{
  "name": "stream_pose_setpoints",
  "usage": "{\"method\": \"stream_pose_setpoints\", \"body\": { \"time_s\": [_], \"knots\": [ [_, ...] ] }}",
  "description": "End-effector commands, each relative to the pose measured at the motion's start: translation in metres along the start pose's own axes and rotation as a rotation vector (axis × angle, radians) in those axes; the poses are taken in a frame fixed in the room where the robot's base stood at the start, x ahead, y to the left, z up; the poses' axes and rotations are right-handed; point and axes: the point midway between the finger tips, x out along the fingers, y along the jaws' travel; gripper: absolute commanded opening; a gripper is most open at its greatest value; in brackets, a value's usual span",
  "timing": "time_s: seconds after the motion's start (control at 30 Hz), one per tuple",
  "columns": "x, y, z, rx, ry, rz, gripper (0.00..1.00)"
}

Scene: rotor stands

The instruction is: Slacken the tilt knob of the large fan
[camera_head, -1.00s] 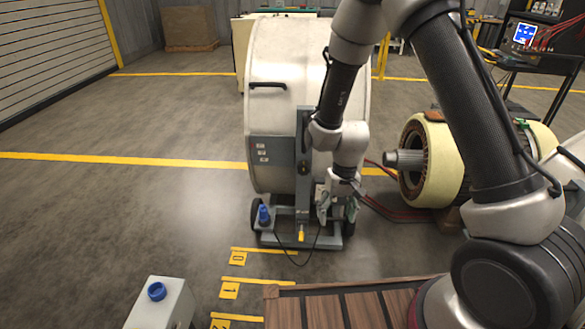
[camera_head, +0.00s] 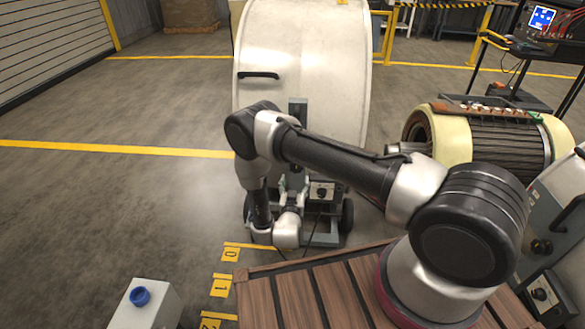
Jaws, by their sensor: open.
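The large fan (camera_head: 305,75) is a big white drum with a black handle, standing upright on a wheeled grey base in the middle of the view. My gripper (camera_head: 292,183) is low in front of the fan's bracket, pointing away from me, with its fingers apart and nothing seen between them. My own arm covers much of the bracket and the left part of the base. I cannot make out the tilt knob; it is probably hidden behind my arm or gripper. A small box with a black dial (camera_head: 322,191) sits on the base just right of my gripper.
A wooden slatted deck (camera_head: 285,300) lies in front. A grey box with a blue button (camera_head: 140,296) stands at lower left. A cream-ended rotor (camera_head: 450,140) lies at right, near a monitor cart (camera_head: 540,45). The floor at left is clear.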

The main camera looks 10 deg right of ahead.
Motion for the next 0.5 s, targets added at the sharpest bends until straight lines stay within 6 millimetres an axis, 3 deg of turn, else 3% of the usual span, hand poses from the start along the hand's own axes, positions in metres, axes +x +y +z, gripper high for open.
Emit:
{"method": "stream_pose_setpoints", "body": {
  "time_s": [0.17, 0.5],
  "knots": [
    [0.015, 0.0, -0.009, 0.005, 0.034, -0.002, 0.67],
    [0.068, -0.001, -0.01, 0.005, 0.031, -0.003, 0.67]
  ]
}}
